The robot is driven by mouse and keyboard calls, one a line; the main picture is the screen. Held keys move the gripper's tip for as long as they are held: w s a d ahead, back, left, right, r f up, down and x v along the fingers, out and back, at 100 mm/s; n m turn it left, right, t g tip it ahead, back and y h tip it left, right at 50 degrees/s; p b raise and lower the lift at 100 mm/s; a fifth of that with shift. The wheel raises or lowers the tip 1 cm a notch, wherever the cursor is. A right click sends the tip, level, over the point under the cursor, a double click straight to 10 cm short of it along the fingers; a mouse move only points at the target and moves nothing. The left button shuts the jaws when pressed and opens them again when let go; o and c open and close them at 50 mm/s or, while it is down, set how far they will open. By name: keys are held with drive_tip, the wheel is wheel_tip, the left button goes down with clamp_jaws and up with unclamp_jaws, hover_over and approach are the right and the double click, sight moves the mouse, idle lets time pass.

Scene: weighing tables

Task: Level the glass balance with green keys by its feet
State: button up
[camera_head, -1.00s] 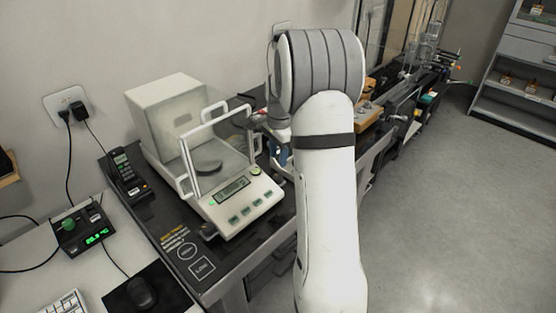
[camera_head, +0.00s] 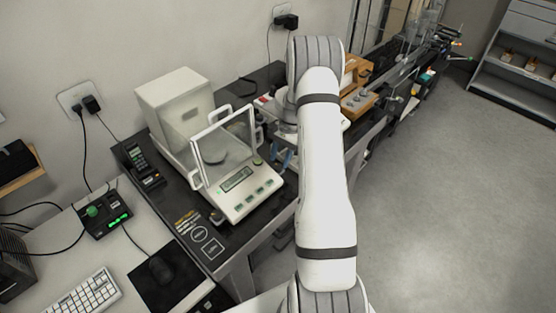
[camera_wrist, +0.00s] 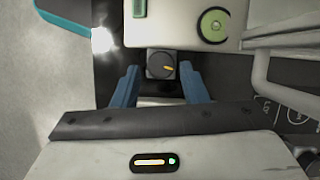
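The glass balance (camera_head: 252,202) is white with a clear draft shield, a small display and a row of green keys. It stands on a dark table. In the wrist view its white body (camera_wrist: 185,20) shows at the top, with a round green bubble level (camera_wrist: 213,25); the bubble's exact place is too small to tell. My gripper (camera_wrist: 159,70) is open, with one blue finger on each side of the foot and gaps visible. Another foot (camera_head: 217,217) shows at the balance's front left corner.
A cordless phone (camera_head: 141,166) stands left of the balance. A keyboard (camera_head: 82,292) and a mouse (camera_head: 161,269) lie on the lighter desk. A wooden block stand (camera_head: 358,98) is further along the bench. Open floor lies to the right.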

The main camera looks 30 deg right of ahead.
drive_tip(key=shift+x, duration=1.2)
drive_tip(key=c, duration=0.7)
drive_tip(key=shift+f+m+b, duration=0.15)
drive_tip(key=shift+m+b, duration=0.35)
drive_tip(key=shift+m, duration=0.1)
drive_tip(key=o, duration=0.7)
drive_tip(key=shift+r, duration=0.2)
drive_tip(key=s+b+v, duration=0.1)
drive_tip(key=v, duration=0.6)
drive_tip(key=shift+w+d+r+b, duration=0.25)
drive_tip(key=shift+w+r+b, duration=0.1)
